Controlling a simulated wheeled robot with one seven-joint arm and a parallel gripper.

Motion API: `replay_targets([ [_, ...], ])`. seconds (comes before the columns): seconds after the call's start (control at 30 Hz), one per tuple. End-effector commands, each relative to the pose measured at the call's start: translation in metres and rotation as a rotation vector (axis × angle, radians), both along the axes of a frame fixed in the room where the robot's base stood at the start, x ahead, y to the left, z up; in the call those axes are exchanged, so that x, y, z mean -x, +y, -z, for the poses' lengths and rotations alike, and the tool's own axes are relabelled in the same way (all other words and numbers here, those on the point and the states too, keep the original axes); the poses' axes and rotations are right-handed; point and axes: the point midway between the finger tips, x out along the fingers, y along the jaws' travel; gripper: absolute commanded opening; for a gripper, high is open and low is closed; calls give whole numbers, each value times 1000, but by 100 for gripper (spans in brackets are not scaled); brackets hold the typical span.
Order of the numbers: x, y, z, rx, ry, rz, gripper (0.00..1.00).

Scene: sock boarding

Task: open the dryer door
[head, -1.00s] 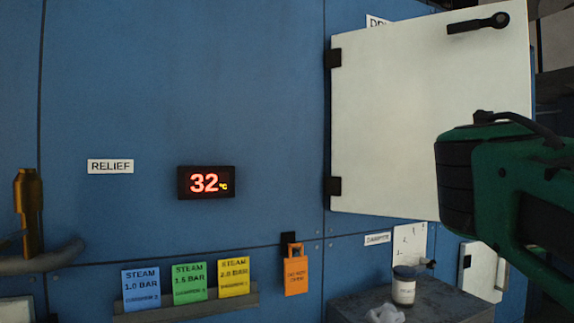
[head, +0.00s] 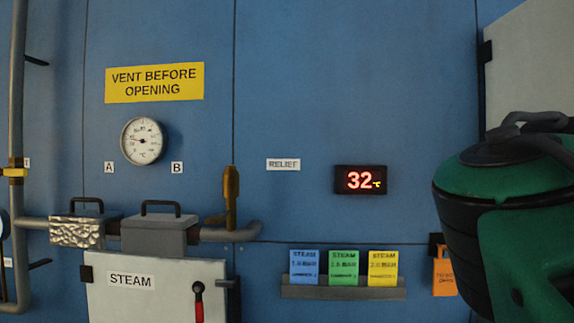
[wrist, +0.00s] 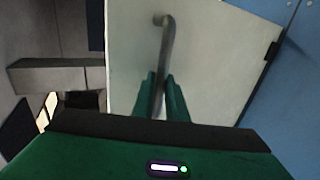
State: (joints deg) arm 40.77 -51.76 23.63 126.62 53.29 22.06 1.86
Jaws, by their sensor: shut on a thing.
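The dryer door is a pale panel (wrist: 220,55) filling the middle of the wrist view, with a black hinge on its right side against the blue wall. A dark bar handle (wrist: 166,50) stands out from the door. My gripper (wrist: 160,95) is shut on this handle, with a green finger on each side of the bar. In the head view only the left part of the door (head: 530,80) shows at the right edge, and the handle is out of frame. The door appears to stand at an angle to the blue wall. My arm covers the lower right of the head view.
The blue wall carries a gauge (head: 143,140), a red 32 display (head: 360,180) and a yellow vent sign (head: 154,83). Pipework with a brass valve (head: 231,195) and a steam hatch (head: 150,290) are at the left. Steam cards (head: 343,268) sit in a rack below.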

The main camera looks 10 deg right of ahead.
Motion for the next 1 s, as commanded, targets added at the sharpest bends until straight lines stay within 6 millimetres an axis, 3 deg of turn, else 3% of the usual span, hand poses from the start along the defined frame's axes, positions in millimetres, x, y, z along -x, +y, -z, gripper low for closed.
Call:
replay_targets([
  [0.2, -5, 12, -2, 6, 5, -5, 0],
  [0.6, -5, 14, -2, 5, 4, -7, 0],
  [0.63, -5, 14, -2, 5, 4, -7, 17],
  [0.7, -5, 13, -2, 5, 3, -5, 31],
  [1.0, -2, 12, -1, 2, 2, 2, 31],
])
